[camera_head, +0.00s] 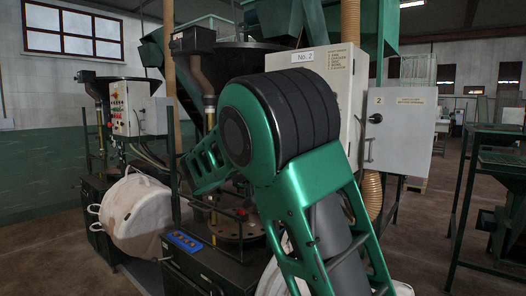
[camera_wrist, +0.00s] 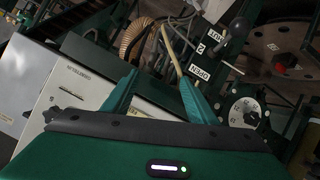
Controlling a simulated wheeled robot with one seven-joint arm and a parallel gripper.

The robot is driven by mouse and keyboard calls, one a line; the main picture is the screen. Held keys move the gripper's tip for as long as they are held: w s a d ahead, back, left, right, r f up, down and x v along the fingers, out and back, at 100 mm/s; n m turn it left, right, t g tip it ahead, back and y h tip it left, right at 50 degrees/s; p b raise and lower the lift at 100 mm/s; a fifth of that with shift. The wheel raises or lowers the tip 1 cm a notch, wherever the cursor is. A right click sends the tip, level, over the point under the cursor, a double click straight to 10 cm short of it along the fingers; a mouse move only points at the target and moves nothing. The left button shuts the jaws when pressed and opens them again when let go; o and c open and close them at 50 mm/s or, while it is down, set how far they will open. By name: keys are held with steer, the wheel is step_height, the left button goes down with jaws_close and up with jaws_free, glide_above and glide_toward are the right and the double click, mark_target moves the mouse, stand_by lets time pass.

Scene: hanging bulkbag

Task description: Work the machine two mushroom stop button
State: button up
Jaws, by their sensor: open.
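I cannot pick out the stop button of machine two in either view. Machine two's white cabinet, marked No. 2 (camera_head: 345,75), stands behind my arm, which hides part of it. A grey box marked 2 (camera_head: 408,140) is to its right, with a black knob (camera_head: 376,118). In the wrist view, my gripper (camera_wrist: 158,98) has two teal fingers spread apart with nothing between them. Pale cabinet faces (camera_wrist: 75,88) show tilted behind and left of the fingers. In the head view I cannot make out my gripper.
Right of the fingers are a lever with a black ball knob (camera_wrist: 238,48), OPEN and SHUT labels, and a round dial (camera_wrist: 245,110). A tan hose (camera_wrist: 132,38) runs behind. A white bulk bag (camera_head: 135,215) and machine one's panel (camera_head: 128,105) stand left. A dark frame (camera_head: 465,190) stands right.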

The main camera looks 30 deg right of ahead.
steer(key=w+a+r+t+h, duration=0.3)
steer(key=w+a+r+h, duration=0.15)
steer(key=a+r, duration=0.7)
steer(key=w+x, duration=0.1)
steer(key=x, duration=0.9)
steer(key=shift+f+m, duration=0.3)
steer(key=shift+f, duration=0.1)
